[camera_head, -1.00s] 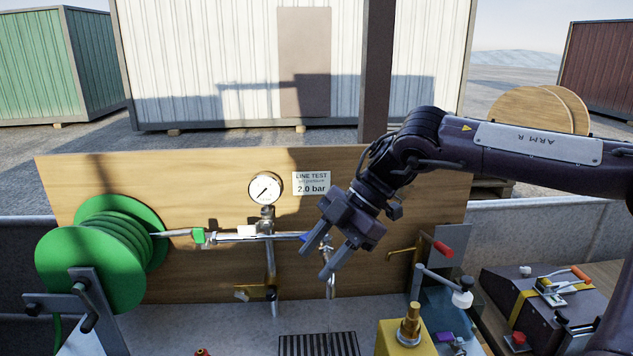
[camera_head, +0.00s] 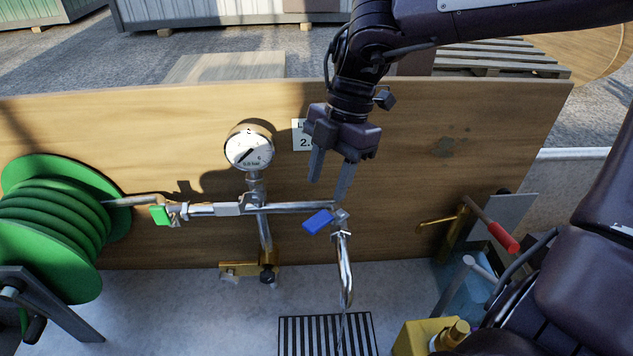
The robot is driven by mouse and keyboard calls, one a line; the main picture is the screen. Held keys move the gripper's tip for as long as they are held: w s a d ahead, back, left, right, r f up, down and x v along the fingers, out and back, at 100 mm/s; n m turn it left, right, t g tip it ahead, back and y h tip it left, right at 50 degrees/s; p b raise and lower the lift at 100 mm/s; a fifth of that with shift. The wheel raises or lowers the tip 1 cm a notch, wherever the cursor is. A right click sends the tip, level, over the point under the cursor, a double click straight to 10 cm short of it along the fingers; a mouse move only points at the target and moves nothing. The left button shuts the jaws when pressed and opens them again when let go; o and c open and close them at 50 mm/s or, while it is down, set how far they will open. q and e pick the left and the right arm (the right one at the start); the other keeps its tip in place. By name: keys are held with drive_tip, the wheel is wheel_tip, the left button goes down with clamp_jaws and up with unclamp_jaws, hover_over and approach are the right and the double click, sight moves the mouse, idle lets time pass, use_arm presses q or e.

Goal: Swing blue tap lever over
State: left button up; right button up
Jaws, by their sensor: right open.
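The blue tap lever (camera_head: 318,221) sits at the right end of the horizontal metal pipe (camera_head: 290,208), pointing left and slightly down in the picture. Below it the tap's curved spout (camera_head: 346,270) hangs over a drain grate (camera_head: 326,336), with what looks like a thin stream under it. My right gripper (camera_head: 328,192) comes down from above with its fingers spread. The fingertips are just above the lever and the tap body, and nothing is between them. I cannot tell whether a fingertip touches the tap. My left gripper is not in view.
A pressure gauge (camera_head: 249,150) stands above the pipe. A green hose reel (camera_head: 55,225) is at the left, with a green lever (camera_head: 160,215) nearby. A wooden backboard (camera_head: 450,125) is close behind. A red-handled lever (camera_head: 503,237) and yellow block (camera_head: 415,337) are at the right.

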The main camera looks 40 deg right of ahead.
sight(317, 220)
drive_tip(key=b+x, duration=0.6)
drive_tip(key=x, duration=0.2)
drive_tip(key=shift+a+f, duration=0.1)
drive_tip(key=shift+f, duration=0.2)
drive_tip(key=shift+r, duration=0.35)
drive_tip(key=shift+f, duration=0.1)
drive_tip(key=c, duration=0.8)
